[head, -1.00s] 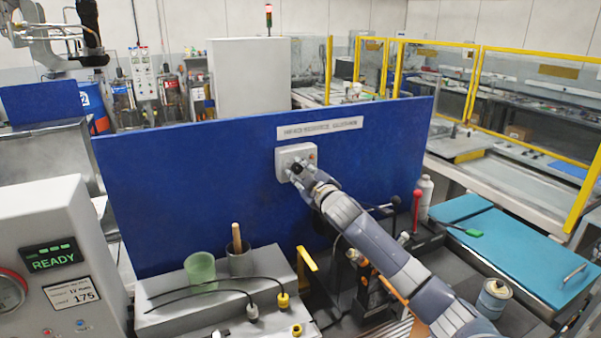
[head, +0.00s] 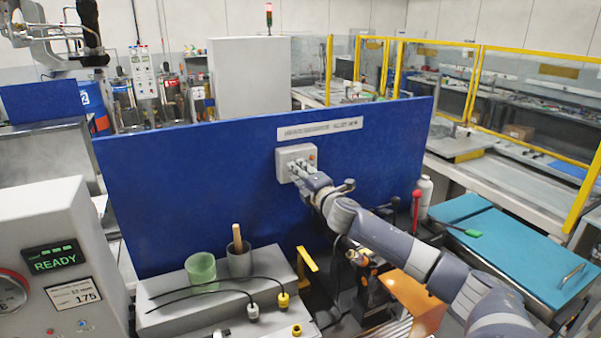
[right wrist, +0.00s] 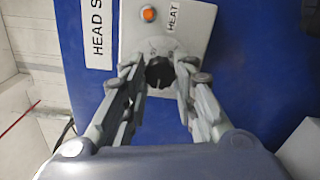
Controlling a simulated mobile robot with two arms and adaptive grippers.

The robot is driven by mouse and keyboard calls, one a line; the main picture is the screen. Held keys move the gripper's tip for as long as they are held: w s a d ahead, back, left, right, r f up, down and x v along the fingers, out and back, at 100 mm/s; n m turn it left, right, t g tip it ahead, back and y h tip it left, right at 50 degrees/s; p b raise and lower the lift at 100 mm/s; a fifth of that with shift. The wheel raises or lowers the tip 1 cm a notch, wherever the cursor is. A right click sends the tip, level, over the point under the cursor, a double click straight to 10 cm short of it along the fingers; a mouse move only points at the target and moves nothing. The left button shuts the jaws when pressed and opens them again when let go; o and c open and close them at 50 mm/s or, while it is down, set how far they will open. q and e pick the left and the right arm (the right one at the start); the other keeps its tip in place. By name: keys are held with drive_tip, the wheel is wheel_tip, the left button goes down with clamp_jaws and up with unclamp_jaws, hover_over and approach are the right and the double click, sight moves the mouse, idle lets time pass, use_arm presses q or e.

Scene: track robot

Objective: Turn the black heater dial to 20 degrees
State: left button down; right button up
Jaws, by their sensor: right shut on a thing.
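The black heater dial (right wrist: 158,72) sits on a pale control box (head: 284,158) fixed to the blue panel (head: 190,190). In the right wrist view the box carries a HEAT label and an orange lamp (right wrist: 148,13) beside it. My right gripper (right wrist: 159,75) has its fingers on both sides of the dial and is shut on it. In the head view the right gripper (head: 298,172) covers the dial. The dial's scale is too small to read.
A green cup (head: 201,270) and a dark cup (head: 239,261) stand on a grey block below the panel, with cables beside them. A red-knobbed lever (head: 416,197) and a white bottle (head: 425,190) stand right of the panel. A READY unit (head: 55,262) is at the left.

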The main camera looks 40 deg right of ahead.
drive_tip(key=n+p, duration=0.1)
drive_tip(key=n, duration=0.5)
drive_tip(key=shift+f+n, duration=0.1)
drive_tip(key=shift+n, duration=0.2)
idle(0.4)
drive_tip(key=o, duration=1.1)
drive_tip(key=shift+c, duration=0.2)
drive_tip(key=v, duration=1.2)
